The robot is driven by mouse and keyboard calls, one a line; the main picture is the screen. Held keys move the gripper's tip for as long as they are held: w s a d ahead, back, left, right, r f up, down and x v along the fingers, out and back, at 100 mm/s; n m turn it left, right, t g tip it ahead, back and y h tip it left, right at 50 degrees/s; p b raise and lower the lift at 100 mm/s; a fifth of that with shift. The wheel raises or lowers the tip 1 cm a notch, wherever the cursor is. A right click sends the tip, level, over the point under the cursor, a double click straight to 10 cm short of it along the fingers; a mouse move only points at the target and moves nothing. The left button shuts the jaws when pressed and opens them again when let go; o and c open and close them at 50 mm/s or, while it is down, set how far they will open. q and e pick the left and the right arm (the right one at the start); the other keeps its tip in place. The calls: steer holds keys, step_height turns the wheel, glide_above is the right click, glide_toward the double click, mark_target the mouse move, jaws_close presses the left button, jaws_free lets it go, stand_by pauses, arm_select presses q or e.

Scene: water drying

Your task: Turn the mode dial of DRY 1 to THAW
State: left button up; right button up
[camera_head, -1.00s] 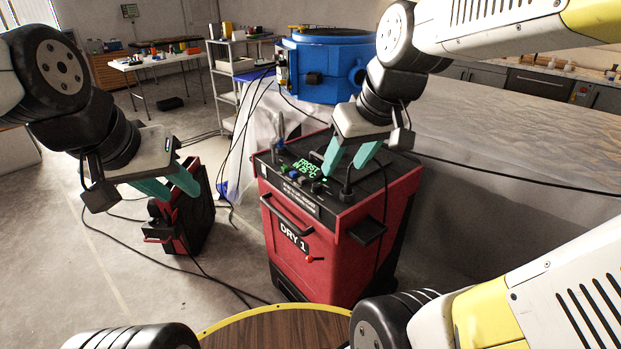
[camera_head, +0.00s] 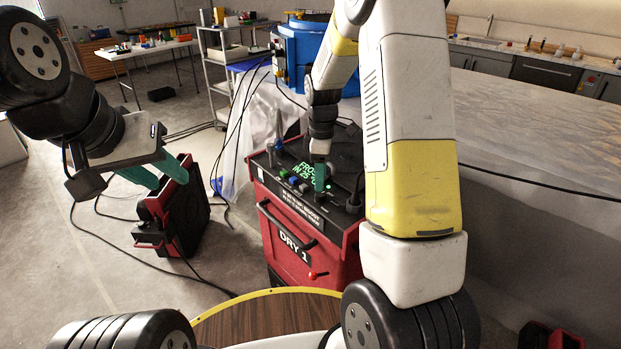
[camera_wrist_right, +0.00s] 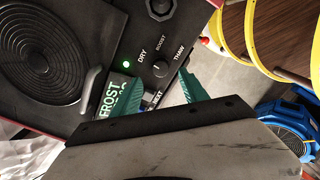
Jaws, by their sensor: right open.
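DRY 1 (camera_head: 300,220) is a red and black machine in the middle of the head view, with a sloped black top panel. Its green display (camera_head: 293,172) starts with "FROST". In the right wrist view a round black mode dial (camera_wrist_right: 160,68) sits among the labels DRY, BOOST and THAW. A green light (camera_wrist_right: 126,66) is lit beside DRY. I cannot tell where the dial points. My right gripper (camera_wrist_right: 160,78) is open, its teal fingertips on either side just below the dial; contact is unclear. In the head view my right arm partly hides the panel. My left gripper (camera_head: 170,182) is open and empty at the left.
A second black knob (camera_wrist_right: 160,8) is on the panel near the dial, with a vent grille (camera_wrist_right: 45,45) beside it. A smaller red and black unit (camera_head: 178,215) stands on the floor at left. Cables cross the floor. A blue machine (camera_head: 300,55) stands behind DRY 1.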

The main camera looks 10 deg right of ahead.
mark_target(321, 194)
step_height(321, 194, down, 6)
steer(key=shift+s+r, duration=0.1)
steer(key=shift+r, duration=0.05)
jaws_close()
stand_by(0.3)
